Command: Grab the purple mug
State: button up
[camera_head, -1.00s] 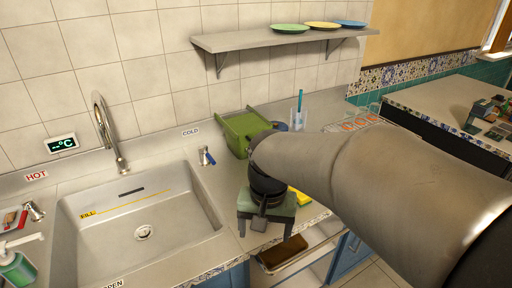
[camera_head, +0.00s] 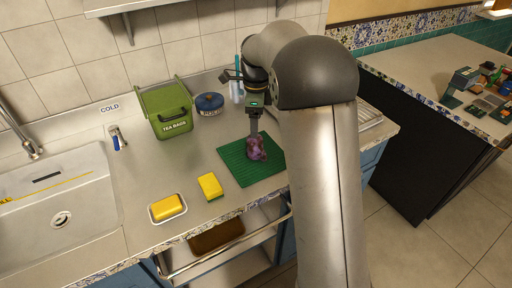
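The purple mug (camera_head: 258,150) is a small mottled purple shape on the green mat (camera_head: 237,168). My gripper (camera_head: 254,131) points down over the mug from above. A finger reaches to the mug's top left edge, so it touches or nearly touches it. The finger gap is seen edge-on, so I cannot tell whether the gripper is open or closed. My arm stands just right of the mug and hides the mat's right side.
A green tea bags bin (camera_head: 170,115) and a blue lidded pot (camera_head: 209,104) stand behind. A yellow sponge (camera_head: 210,186) and a dish with a yellow block (camera_head: 167,207) lie in front left. The sink (camera_head: 60,215) is far left. The counter between sink and mat is mostly clear.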

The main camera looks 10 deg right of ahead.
aim_at(256, 145)
jog(key=f, duration=0.6)
jog(key=f+p, duration=0.1)
jog(key=f, duration=0.2)
jog(key=shift+s+f, duration=0.3)
jog(key=shift+f, duration=0.05)
jog(key=c, duration=1.1)
